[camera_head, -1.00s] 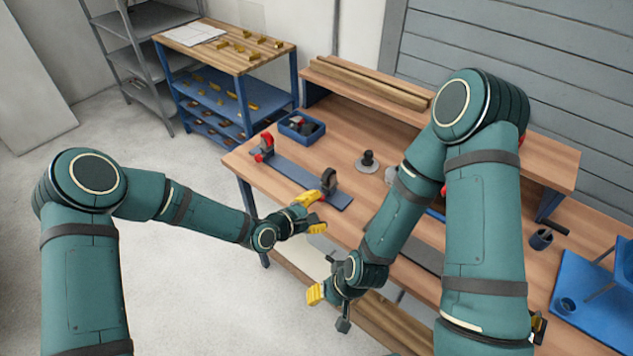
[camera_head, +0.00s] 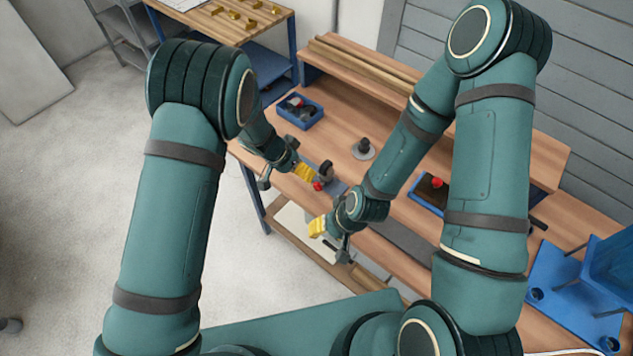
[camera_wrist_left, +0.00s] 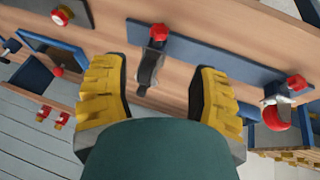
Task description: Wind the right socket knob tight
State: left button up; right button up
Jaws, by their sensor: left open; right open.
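The right socket knob is red; it shows in the head view (camera_head: 318,186) beside the yellow finger of my left gripper (camera_head: 305,173). In the left wrist view this knob (camera_wrist_left: 158,32) tops a dark curved socket (camera_wrist_left: 149,72) on a blue rail (camera_wrist_left: 215,56). My left gripper (camera_wrist_left: 161,72) is open there, a finger on either side of the socket, the knob just beyond the fingertips. I see no contact. The other red knob (camera_wrist_left: 297,82) stands at the rail's other end; my left arm hides it in the head view. My right gripper (camera_head: 327,238) is open, empty, near the bench's front edge.
A blue bin (camera_head: 300,110) with parts stands at the bench's back left. A round grey base with a black knob (camera_head: 363,149) stands behind the rail. A blue tray (camera_head: 421,196) lies right of my right forearm. Blue furniture (camera_head: 610,270) is at far right.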

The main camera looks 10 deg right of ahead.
aim_at(316, 185)
pick_arm(q)
jog(key=b+x, duration=0.1)
jog(key=x, duration=1.1)
jog(key=shift+f, duration=0.15)
grip_shut()
